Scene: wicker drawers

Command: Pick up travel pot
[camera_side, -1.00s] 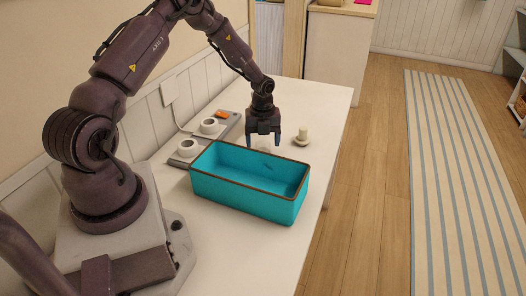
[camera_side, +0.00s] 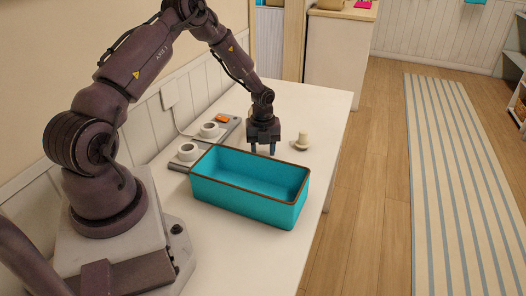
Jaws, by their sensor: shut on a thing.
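My gripper (camera_side: 263,151) points down just behind the far rim of the teal bin (camera_side: 245,205), near its right end. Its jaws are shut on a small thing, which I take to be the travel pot.
A cream piece with a round base and upright knob (camera_side: 302,141) stands on the white table (camera_side: 310,98) right of my gripper. A grey strip with two white round pieces (camera_side: 209,130) and an orange switch (camera_side: 222,118) lies at left. The table's right edge is close.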

